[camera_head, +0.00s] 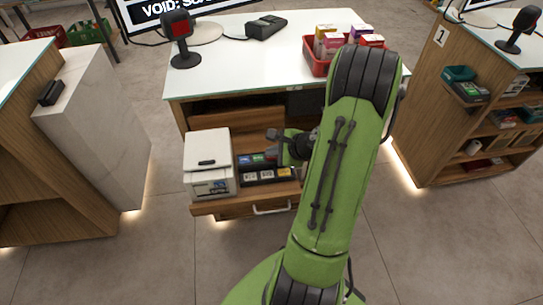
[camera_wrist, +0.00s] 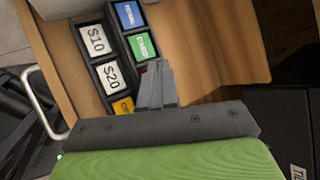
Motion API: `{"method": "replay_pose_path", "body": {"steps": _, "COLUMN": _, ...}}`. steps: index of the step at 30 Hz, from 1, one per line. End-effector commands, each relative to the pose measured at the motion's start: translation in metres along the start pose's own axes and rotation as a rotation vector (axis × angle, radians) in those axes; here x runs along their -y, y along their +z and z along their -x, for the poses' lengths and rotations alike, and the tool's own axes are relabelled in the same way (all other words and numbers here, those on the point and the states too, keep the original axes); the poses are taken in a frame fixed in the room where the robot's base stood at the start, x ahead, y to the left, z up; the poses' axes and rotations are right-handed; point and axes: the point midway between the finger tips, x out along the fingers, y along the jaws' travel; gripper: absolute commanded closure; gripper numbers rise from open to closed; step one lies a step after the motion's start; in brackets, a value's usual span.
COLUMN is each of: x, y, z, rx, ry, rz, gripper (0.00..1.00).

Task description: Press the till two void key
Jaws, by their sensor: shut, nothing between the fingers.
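The till keypad (camera_head: 262,180) sits on the pulled-out wooden shelf in the head view. In the wrist view its keys are a blue key (camera_wrist: 130,14), a green key (camera_wrist: 143,46), white keys marked $10 (camera_wrist: 95,39) and $20 (camera_wrist: 111,74), and a partly covered orange key (camera_wrist: 123,106). No visible key can be read as void. My gripper (camera_wrist: 157,66) is shut and empty, its tips just below the green key, hiding the spot beside the orange key. In the head view my gripper (camera_head: 272,146) is over the keypad's back right. I cannot tell whether it touches a key.
A white printer (camera_head: 208,165) stands left of the keypad. The white counter top (camera_head: 240,70) behind holds a scanner (camera_head: 180,40), a card terminal (camera_head: 266,27) and a red basket (camera_head: 314,62). Side counters flank open floor.

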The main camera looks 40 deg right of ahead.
Motion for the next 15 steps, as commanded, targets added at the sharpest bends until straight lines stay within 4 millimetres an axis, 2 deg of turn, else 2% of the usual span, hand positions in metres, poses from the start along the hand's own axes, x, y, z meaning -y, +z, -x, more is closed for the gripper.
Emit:
{"method": "replay_pose_path", "body": {"steps": 10, "x": -0.0004, "y": -0.0005, "z": -0.0003, "rx": -0.001, "ry": 0.001, "rz": 0.000, "gripper": 1.00}}
{"method": "replay_pose_path", "body": {"steps": 15, "x": 0.0041, "y": 0.0039, "z": 0.0058, "rx": -0.001, "ry": 0.001, "rz": 0.000, "gripper": 1.00}}
